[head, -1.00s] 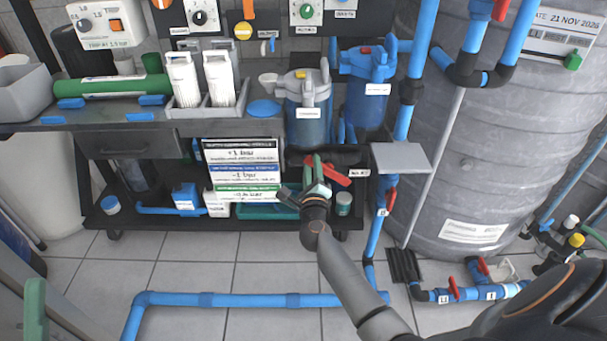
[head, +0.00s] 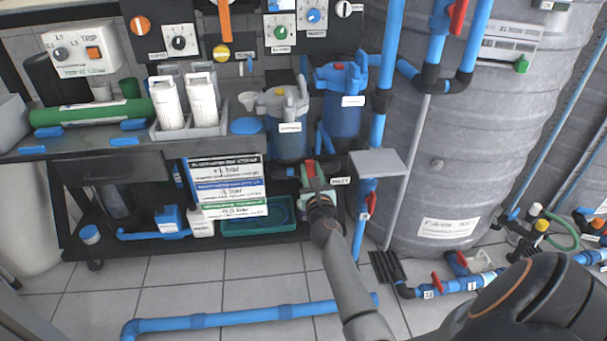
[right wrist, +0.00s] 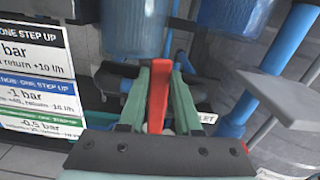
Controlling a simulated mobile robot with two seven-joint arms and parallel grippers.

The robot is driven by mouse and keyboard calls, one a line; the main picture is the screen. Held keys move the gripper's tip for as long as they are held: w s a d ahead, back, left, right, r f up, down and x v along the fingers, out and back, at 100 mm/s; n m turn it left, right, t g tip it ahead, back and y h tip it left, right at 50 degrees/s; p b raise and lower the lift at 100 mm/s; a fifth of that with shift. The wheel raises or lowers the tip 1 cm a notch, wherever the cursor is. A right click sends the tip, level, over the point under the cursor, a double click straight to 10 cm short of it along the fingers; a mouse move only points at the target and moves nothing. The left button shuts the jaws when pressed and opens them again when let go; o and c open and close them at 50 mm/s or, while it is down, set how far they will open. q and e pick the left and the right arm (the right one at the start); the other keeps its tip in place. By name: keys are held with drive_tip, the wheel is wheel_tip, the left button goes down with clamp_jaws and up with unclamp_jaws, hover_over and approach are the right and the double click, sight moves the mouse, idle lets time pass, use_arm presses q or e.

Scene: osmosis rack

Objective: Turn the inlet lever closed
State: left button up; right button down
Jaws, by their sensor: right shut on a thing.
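The red inlet lever (right wrist: 158,92) is between the two green fingers of my right gripper (right wrist: 160,88) in the right wrist view. The gripper is shut on it, and the lever lies in line with the fingers. In the head view the right gripper (head: 314,178) reaches in under the blue filter housings, with a little of the red lever (head: 309,169) showing. A white INLET label (head: 341,181) is just right of it; its end also shows in the right wrist view (right wrist: 207,118). The valve body is mostly hidden. My left gripper is out of view.
A grey shelf plate (head: 378,163) and a blue upright pipe (head: 381,105) stand close on the right. Pressure-step cards (head: 227,185) hang on the left. Filter housings (head: 341,110) are above. The large grey tank (head: 470,140) is further right.

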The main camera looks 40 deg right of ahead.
drive_tip(key=shift+s+d+m, duration=0.1)
drive_tip(key=shift+d+m, duration=0.05)
drive_tip(key=shift+m, duration=0.25)
drive_tip(key=c, duration=0.6)
unclamp_jaws()
